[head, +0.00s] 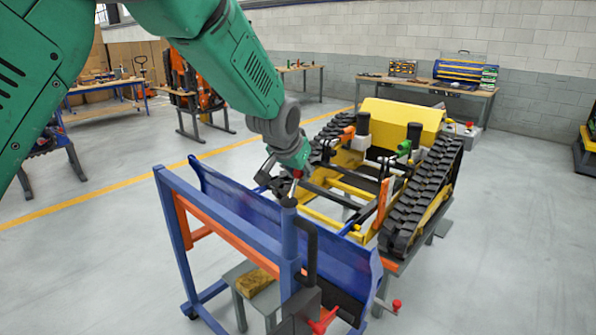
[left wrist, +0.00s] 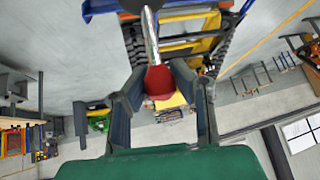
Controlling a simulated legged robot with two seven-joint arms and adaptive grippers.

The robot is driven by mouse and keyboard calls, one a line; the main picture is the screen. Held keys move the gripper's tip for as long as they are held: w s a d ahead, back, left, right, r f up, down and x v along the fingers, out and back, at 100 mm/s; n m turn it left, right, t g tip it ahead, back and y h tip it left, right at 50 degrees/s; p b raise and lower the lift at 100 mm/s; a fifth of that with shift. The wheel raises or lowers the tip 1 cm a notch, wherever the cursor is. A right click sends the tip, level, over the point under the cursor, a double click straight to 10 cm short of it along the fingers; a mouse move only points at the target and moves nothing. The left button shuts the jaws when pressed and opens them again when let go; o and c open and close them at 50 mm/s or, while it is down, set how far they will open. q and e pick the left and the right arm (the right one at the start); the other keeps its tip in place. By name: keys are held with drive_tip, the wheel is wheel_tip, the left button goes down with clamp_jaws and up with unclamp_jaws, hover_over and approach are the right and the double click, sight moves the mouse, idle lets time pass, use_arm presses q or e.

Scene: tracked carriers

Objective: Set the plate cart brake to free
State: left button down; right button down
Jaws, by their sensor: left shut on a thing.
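The plate cart (head: 174,240) is a blue frame with orange rails in the front middle of the head view. A long blue plate (head: 240,205) stands on edge in it. My left gripper (head: 284,184) is at the top of the cart, by the blue post. In the left wrist view a red ball knob (left wrist: 159,82) on a shiny metal rod (left wrist: 150,38) sits between the fingers of the gripper (left wrist: 158,98), which is shut on it. In the head view the gripper hides most of the knob. My right gripper is not in view.
A yellow tracked carrier (head: 402,118) with black tracks stands just behind the cart. A red-knobbed lever (head: 396,304) sticks out at the cart's lower right. Workbenches (head: 430,86) line the back wall. The floor to the left and right is mostly clear.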

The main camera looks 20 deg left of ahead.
use_arm(q)
drive_tip(key=shift+w+d+g, duration=0.35)
drive_tip(key=shift+g, duration=0.05)
drive_tip(key=shift+w+a+f, duration=0.1)
drive_tip(key=shift+a, duration=0.3)
drive_tip(key=shift+d, duration=0.25)
drive_tip(key=c, duration=1.3)
unclamp_jaws()
drive_tip(key=shift+a, duration=0.1)
drive_tip(key=v, duration=1.1)
drive_tip(key=shift+d+r, duration=0.2)
drive_tip(key=shift+r, duration=0.25)
